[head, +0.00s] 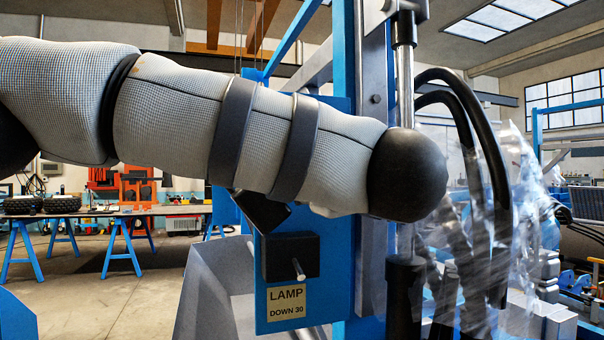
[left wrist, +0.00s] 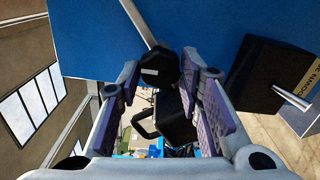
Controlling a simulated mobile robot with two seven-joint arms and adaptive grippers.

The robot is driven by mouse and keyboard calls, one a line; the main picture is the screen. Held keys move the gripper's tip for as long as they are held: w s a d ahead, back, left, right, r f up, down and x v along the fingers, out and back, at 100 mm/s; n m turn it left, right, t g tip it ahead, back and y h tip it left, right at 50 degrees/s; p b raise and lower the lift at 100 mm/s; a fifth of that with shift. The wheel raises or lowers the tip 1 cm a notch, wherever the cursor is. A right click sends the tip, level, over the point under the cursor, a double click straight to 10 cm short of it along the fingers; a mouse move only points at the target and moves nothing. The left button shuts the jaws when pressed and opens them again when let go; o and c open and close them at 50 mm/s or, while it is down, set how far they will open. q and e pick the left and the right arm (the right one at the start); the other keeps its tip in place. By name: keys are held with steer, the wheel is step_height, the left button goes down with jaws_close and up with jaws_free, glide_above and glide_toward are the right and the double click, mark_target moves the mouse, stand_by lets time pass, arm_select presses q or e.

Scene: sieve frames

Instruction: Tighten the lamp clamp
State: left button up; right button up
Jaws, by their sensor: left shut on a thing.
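In the left wrist view my left gripper (left wrist: 164,82) has its two purple-padded fingers on either side of a black knob (left wrist: 160,66) at the edge of a blue plate (left wrist: 95,38); it is shut on this knob. In the head view my own arm covers the gripper and the knob. The blue plate (head: 262,240) carries a black block (head: 290,256) with a short metal pin (head: 298,268), above a label (head: 286,303) reading "LAMP DOWN 30". The block also shows at the right of the left wrist view (left wrist: 252,78). My right gripper is not in view.
A metal rod (head: 404,75) with a black lower sleeve (head: 404,290) stands just right of the plate. Black hoses (head: 480,130) and a clear plastic sheet (head: 520,220) hang farther right. A workbench (head: 120,212) stands far back left, with open floor before it.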

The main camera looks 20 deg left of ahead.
arm_select(q)
steer(key=o, duration=0.9)
steer(key=shift+c, duration=0.2)
steer(key=v, duration=1.2)
steer(key=shift+w+f, duration=0.1)
